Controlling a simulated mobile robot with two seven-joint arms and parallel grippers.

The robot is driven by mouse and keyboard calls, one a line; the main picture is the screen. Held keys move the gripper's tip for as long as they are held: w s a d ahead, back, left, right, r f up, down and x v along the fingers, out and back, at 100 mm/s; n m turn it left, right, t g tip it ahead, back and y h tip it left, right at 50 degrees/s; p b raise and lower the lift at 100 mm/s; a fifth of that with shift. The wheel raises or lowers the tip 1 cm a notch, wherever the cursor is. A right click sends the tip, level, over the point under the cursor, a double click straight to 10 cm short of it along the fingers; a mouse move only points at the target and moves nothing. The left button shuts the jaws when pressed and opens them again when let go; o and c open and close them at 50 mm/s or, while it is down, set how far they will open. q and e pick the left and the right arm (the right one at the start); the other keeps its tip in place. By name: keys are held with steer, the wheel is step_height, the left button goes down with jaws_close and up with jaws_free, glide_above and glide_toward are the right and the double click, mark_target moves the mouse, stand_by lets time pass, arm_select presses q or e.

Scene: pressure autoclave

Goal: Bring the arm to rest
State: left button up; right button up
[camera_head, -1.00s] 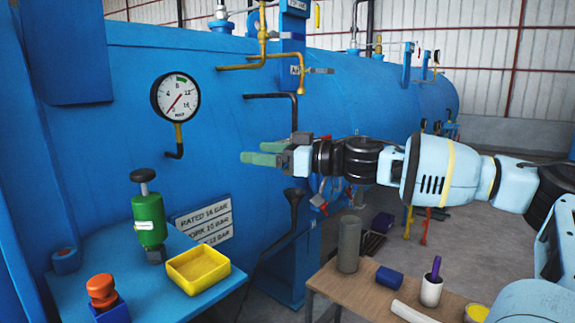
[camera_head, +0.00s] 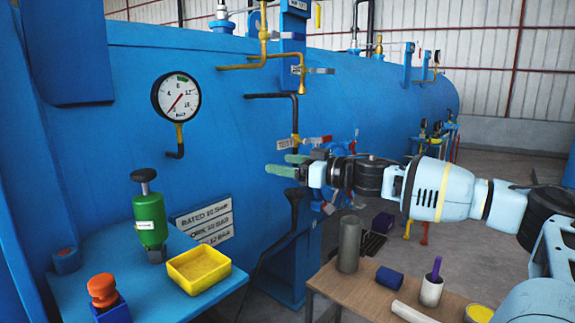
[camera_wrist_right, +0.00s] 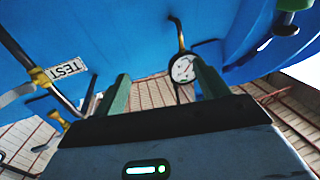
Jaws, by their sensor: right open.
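My right arm comes in from the right in the head view. Its gripper (camera_head: 280,164) has green fingers pointing left, held in the air in front of the blue autoclave (camera_head: 240,130). The gripper is open, with nothing between the fingers. In the right wrist view the two green fingers (camera_wrist_right: 158,95) stand apart, and the gauge shows beyond them near the right finger. My left gripper does not show.
A pressure gauge (camera_head: 176,96) sits on the autoclave wall. A blue shelf (camera_head: 165,292) holds a green valve (camera_head: 150,220), a yellow tray (camera_head: 199,287) and a red knob (camera_head: 102,290). A wooden table (camera_head: 350,290) at lower right holds a grey cylinder (camera_head: 348,244) and cups.

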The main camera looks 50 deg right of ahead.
stand_by(0.7)
steer(key=s+a+f+g, duration=0.1)
steer(key=s+a+f, duration=0.15)
steer(key=f, duration=0.95)
steer(key=s+a+f+m+g+h, duration=0.15)
steer(key=a+f, duration=0.25)
steer(key=f, duration=0.8)
steer(key=s+a+f+n+g, duration=0.1)
steer(key=s+a+f, duration=0.2)
steer(key=f, duration=0.9)
steer(key=s+a+f+g, duration=0.1)
steer(key=s+a+f, duration=0.5)
steer(key=s, duration=0.3)
steer(key=s+a+f+g+h, duration=0.1)
steer(key=s+a+f+g, duration=0.1)
steer(key=s+a+f, duration=0.5)
steer(key=s+a+f+m+g+h+p, duration=0.1)
steer(key=s+a+f+g, duration=0.1)
steer(key=s+a+f, duration=0.5)
steer(key=s+f, duration=0.1)
steer(key=s, duration=0.4)
steer(key=shift+a, duration=0.15)
